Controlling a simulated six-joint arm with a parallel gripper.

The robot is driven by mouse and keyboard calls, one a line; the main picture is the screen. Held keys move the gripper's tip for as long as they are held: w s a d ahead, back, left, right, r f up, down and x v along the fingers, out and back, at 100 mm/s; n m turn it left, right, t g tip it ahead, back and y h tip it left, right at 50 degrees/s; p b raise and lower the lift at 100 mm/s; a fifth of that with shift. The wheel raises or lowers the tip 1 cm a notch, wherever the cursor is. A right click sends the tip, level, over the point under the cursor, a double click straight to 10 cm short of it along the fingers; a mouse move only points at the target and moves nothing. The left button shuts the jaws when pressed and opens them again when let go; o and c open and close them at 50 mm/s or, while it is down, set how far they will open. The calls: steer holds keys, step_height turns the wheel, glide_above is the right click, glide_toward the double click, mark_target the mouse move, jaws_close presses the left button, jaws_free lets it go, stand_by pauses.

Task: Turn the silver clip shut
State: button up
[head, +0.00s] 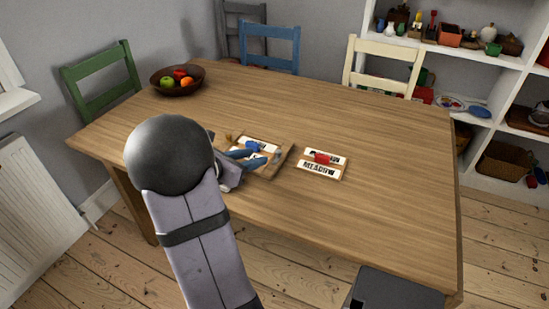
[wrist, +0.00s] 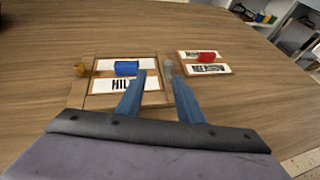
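The silver clip (wrist: 168,67) is a small grey piece at the right edge of a wooden frame (wrist: 88,87); it shows faintly in the head view (head: 277,155). The frame holds a white card (wrist: 107,84) with black letters starting "HIL" and a blue knob (wrist: 126,68). My gripper (wrist: 160,76) is open, with two blue fingers. In the wrist view the clip appears just beyond and between the fingertips, nearer the right one. I cannot tell whether they touch it. The clip's exact angle is too small to tell.
A brass-coloured clip (wrist: 81,69) is at the frame's left edge. To the right lies a second board (head: 336,175) with a red knob (head: 322,157) and a card reading "MEADOW". A fruit bowl (head: 178,88) stands at the far left. The table's right side is clear.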

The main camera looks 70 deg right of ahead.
mark_target(278, 151)
steer(key=shift+s+d+r+g, duration=0.1)
steer(key=shift+s+d+g, duration=0.4)
steer(key=shift+s, duration=0.4)
steer(key=shift+x, duration=3.65)
steer(key=shift+w, duration=0.15)
steer(key=shift+c, duration=0.3)
steer(key=shift+t, duration=0.3)
jaws_close()
